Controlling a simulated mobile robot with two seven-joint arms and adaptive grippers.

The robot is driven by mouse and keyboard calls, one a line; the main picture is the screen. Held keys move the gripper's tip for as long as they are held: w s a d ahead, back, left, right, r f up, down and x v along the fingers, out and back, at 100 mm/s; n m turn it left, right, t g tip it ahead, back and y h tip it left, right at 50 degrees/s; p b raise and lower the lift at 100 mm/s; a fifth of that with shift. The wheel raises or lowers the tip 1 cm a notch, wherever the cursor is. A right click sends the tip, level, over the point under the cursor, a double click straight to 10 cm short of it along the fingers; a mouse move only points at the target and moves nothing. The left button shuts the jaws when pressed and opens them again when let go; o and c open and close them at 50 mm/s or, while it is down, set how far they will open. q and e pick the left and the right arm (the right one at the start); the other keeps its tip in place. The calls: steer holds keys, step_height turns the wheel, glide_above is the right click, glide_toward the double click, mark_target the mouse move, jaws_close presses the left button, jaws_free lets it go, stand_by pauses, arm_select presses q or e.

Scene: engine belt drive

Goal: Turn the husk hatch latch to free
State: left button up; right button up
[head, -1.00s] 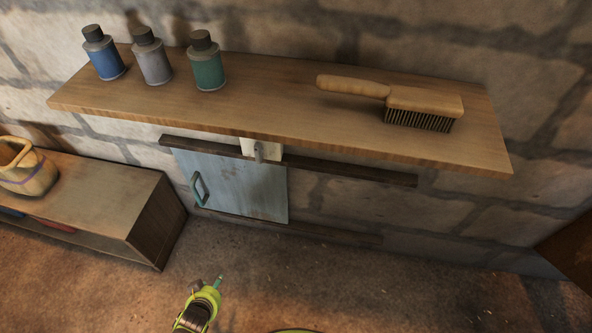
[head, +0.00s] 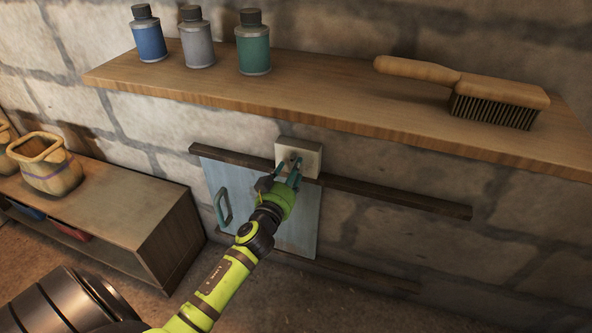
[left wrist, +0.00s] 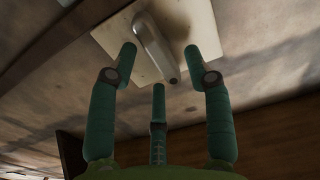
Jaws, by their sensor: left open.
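The husk hatch is a pale blue sliding panel (head: 238,180) with a teal handle (head: 222,206), set between dark rails under the shelf. Its latch is a grey metal lever (left wrist: 152,47) on a cream square plate (head: 311,154), at the upper rail. The plate also shows in the left wrist view (left wrist: 188,22). My left gripper (head: 291,171) is open in front of the plate. In the left wrist view its teal fingertips (left wrist: 160,64) stand around the lever, with gaps at either side; contact is not clear. In the head view the gripper hides most of the lever. My right gripper is not in view.
The wooden shelf (head: 330,97) juts out just above the latch. It holds blue (head: 149,40), grey (head: 197,45) and green (head: 253,49) bottles and a brush (head: 490,98).

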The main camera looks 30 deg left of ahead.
arm_select(q)
steer(key=shift+x, duration=0.85)
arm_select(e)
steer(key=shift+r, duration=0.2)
arm_select(q)
jaws_close()
steer(key=shift+f+m, duration=0.1)
steer(key=shift+m, duration=0.3)
steer(key=m, duration=0.5)
steer(key=f+m, duration=0.1)
steer(key=m, duration=1.1)
steer(key=shift+d+f+p, duration=0.15)
steer(key=shift+p, duration=0.25)
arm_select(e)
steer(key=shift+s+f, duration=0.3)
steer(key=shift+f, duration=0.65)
